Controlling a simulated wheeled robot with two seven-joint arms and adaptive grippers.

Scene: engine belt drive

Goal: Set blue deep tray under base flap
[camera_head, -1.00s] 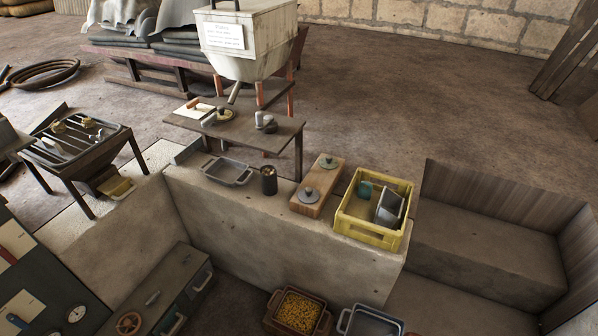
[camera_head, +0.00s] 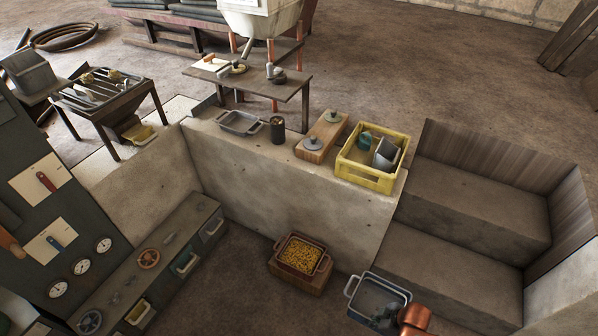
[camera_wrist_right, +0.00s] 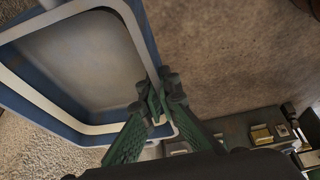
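The blue deep tray (camera_head: 396,292) is at the bottom right of the head view, blue-grey with a pale rim and side handles. In the right wrist view the tray (camera_wrist_right: 85,60) fills the upper left, and its inside looks empty. My right gripper (camera_head: 386,316) is at the tray's near side. In the wrist view its green fingers (camera_wrist_right: 160,100) close together on the tray's near edge or handle. The tray appears held off the floor. My left gripper is not in view. I cannot make out the base flap for certain.
A brown bin of yellow grains (camera_head: 300,256) stands left of the tray. Behind is a concrete ledge (camera_head: 245,170) with a yellow crate (camera_head: 366,178). Steps (camera_head: 455,255) rise at right. A bench with drawers (camera_head: 150,262) and a gauge panel (camera_head: 45,210) stand at left.

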